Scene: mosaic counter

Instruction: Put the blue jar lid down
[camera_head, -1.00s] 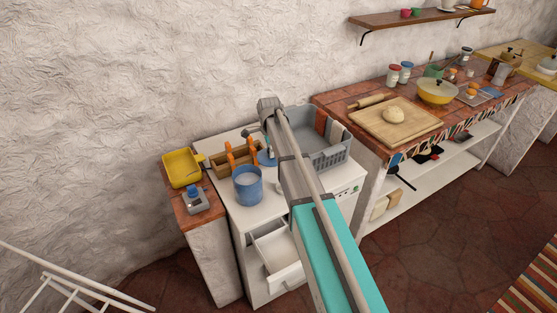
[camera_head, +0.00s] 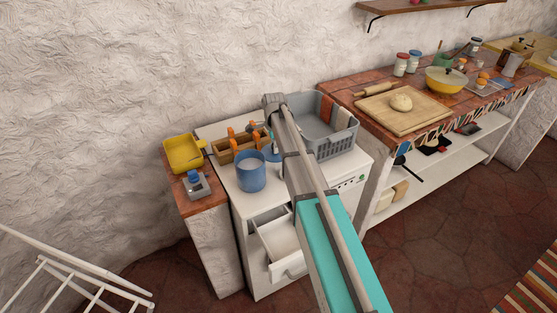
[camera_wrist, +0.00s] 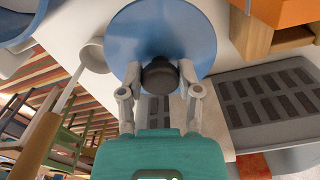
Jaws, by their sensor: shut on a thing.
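The blue jar lid (camera_wrist: 160,32) is a round blue disc with a dark knob (camera_wrist: 160,77), seen close in the wrist view. My gripper (camera_wrist: 161,92) is shut on this knob, one finger on each side. In the head view only a small part of the lid (camera_head: 273,153) shows beside my arm, above or near the white cabinet top, right of the blue jar (camera_head: 251,176). My arm hides most of the gripper there. I cannot tell whether the lid touches the surface below it.
A wooden caddy with orange handles (camera_head: 233,153) stands behind the jar. A grey crate (camera_head: 330,145) is on the right of the white top (camera_head: 226,186). An open drawer (camera_head: 283,246) juts out at the front.

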